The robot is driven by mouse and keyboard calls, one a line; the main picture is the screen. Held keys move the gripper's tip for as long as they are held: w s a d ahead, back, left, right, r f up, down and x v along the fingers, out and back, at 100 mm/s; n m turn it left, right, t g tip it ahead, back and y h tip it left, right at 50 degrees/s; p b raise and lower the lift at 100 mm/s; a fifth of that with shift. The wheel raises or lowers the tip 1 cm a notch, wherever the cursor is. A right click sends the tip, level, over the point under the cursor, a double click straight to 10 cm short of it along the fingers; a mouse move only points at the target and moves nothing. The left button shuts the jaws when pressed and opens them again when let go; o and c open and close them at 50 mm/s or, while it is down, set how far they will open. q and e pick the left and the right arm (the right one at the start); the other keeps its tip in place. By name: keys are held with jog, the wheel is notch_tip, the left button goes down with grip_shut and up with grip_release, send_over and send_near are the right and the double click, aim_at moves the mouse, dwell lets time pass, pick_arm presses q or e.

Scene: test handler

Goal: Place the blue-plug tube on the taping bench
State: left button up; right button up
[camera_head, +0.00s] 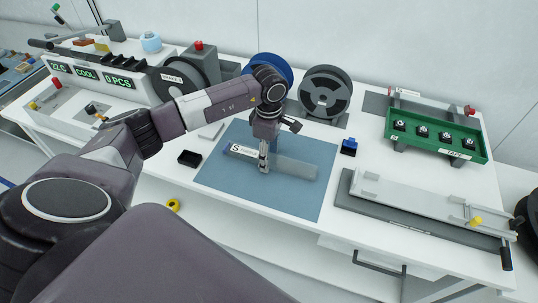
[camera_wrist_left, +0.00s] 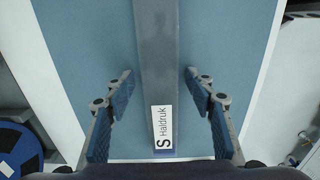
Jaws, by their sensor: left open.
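A long grey see-through tube (camera_head: 292,167) with a white label lies on the blue mat (camera_head: 310,206) of the white bench (camera_head: 222,214). In the left wrist view the tube (camera_wrist_left: 157,60) runs up the picture; its label reads "S Haldruk", and a blue plug (camera_wrist_left: 165,152) shows at the near end. My left gripper (camera_head: 264,168) points down at the tube near its labelled end. In the left wrist view its two fingers (camera_wrist_left: 158,84) are open, one on each side of the tube, with gaps to it. My right gripper is not in view.
A black box (camera_head: 189,158) and a small blue-topped block (camera_head: 349,147) flank the mat. Reels (camera_head: 326,92) stand behind it. A green tray (camera_head: 436,135) and a long grey fixture (camera_head: 420,201) are at right; a machine with displays (camera_head: 88,75) is at left.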

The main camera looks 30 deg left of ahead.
pick_arm(q)
notch_tip(320, 180, up, 12)
jog(key=b, duration=0.4)
jog(key=shift+s, duration=0.1)
dwell(0.4)
